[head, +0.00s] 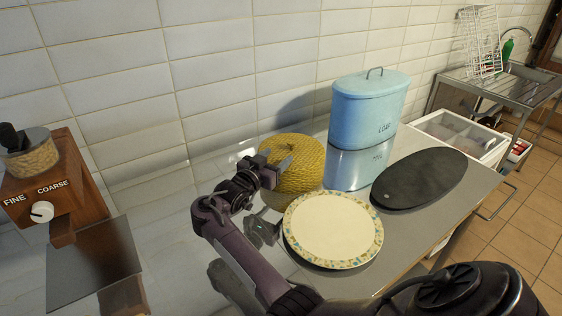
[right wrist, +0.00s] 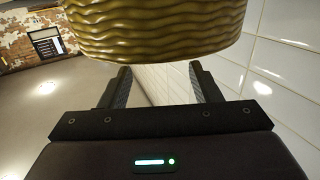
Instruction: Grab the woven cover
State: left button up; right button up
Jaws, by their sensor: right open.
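The woven cover (head: 303,165) is a round, yellow, ribbed piece standing on the metal table against the tiled wall. My right gripper (head: 276,165) is at its left front side in the head view and hides part of it. In the right wrist view the cover (right wrist: 160,28) fills the top, beyond the fingertips. The right gripper (right wrist: 162,80) is open there, with nothing between its two fingers. I cannot tell whether a finger touches the cover. My left gripper is not in view.
A plate with a patterned rim (head: 333,230) lies just in front of the cover. A blue lidded loaf tin (head: 365,112) stands behind right, and a dark oval board (head: 420,181) lies at right. A wooden coffee grinder (head: 75,190) is at left.

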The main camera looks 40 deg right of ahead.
aim_at(289, 144)
jog(key=shift+w+d+b, duration=0.3)
jog(key=shift+d+b, duration=0.05)
jog(key=shift+d, duration=0.25)
jog(key=shift+s+d+r+b, duration=0.1)
jog(key=shift+d+r+b, duration=0.1)
jog(key=shift+d, duration=0.25)
jog(key=shift+s+d+r+b, duration=0.1)
jog(key=shift+d+b, duration=0.1)
jog(key=shift+d, duration=0.25)
jog(key=shift+w+d+f+b, duration=0.15)
jog(key=shift+w+d+b, duration=0.2)
jog(key=shift+d+b, duration=0.2)
jog(key=shift+w+d+f+b, duration=0.1)
jog(key=shift+w+d+b, duration=0.25)
jog(key=shift+d+b, duration=0.15)
jog(key=x, duration=0.2)
jog(key=shift+w+d+r+b, duration=0.1)
jog(key=shift+w+d+b, duration=0.05)
jog(key=shift+d+b, duration=0.15)
jog(key=shift+r, duration=0.1)
jog(key=shift+a, duration=0.1)
jog(key=c, duration=0.6)
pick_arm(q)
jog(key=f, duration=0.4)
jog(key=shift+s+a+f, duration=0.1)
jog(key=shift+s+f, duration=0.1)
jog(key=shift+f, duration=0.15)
pick_arm(e)
grip_shut()
